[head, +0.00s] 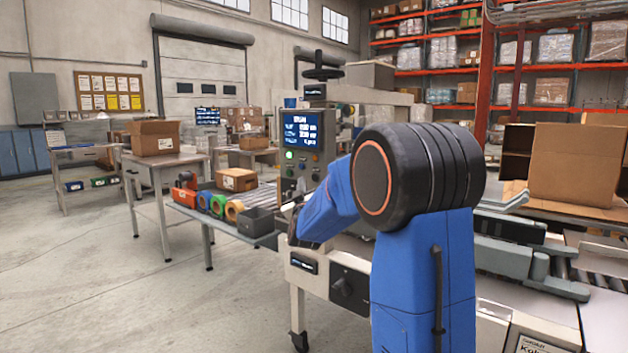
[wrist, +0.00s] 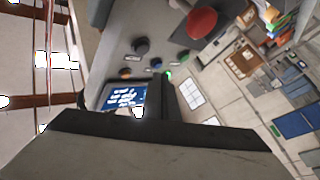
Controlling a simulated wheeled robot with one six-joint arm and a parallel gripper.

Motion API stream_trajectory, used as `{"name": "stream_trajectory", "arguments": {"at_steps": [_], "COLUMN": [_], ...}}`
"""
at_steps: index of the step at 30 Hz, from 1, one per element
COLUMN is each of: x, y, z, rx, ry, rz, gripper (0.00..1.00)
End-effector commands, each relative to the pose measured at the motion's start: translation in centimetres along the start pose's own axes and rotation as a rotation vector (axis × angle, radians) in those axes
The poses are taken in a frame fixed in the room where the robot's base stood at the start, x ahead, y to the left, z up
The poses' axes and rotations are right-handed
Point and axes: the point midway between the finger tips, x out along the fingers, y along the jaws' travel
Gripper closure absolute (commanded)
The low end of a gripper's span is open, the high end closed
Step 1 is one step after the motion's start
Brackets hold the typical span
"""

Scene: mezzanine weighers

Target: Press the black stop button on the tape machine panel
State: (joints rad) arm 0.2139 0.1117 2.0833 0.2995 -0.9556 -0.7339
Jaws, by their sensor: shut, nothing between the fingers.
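The tape machine panel is a grey plate (head: 311,172) with a blue screen (head: 303,130) and a green button (head: 289,155); it stands left of my arm in the head view. In the wrist view the panel appears turned, with the screen (wrist: 125,97), a large red button (wrist: 202,23) and a dark round control (wrist: 141,46). Smaller controls sit around it; I cannot tell for certain which is the black stop button. My gripper (wrist: 162,82) is shut and empty, pointing toward the panel. Contact with the panel cannot be made out.
A roller conveyor (head: 268,195) with tape rolls (head: 218,206) and a grey bin (head: 256,222) lies left of the machine. A table (head: 185,158) holds a cardboard box (head: 155,138). Open floor (head: 110,285) lies to the left. A large carton (head: 578,165) stands at right.

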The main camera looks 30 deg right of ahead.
Motion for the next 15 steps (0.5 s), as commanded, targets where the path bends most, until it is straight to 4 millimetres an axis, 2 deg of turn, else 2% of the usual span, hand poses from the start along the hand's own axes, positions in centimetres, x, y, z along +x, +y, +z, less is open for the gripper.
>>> {"name": "stream_trajectory", "arguments": {"at_steps": [6, 15], "x": [1.6, 2.4], "y": [1.2, 1.7], "z": [1.2, 1.7], "rx": [-0.001, 0.001], "ry": [-0.001, 0.000], "rz": [0.001, 0.000], "gripper": [1.00, 1.00]}}
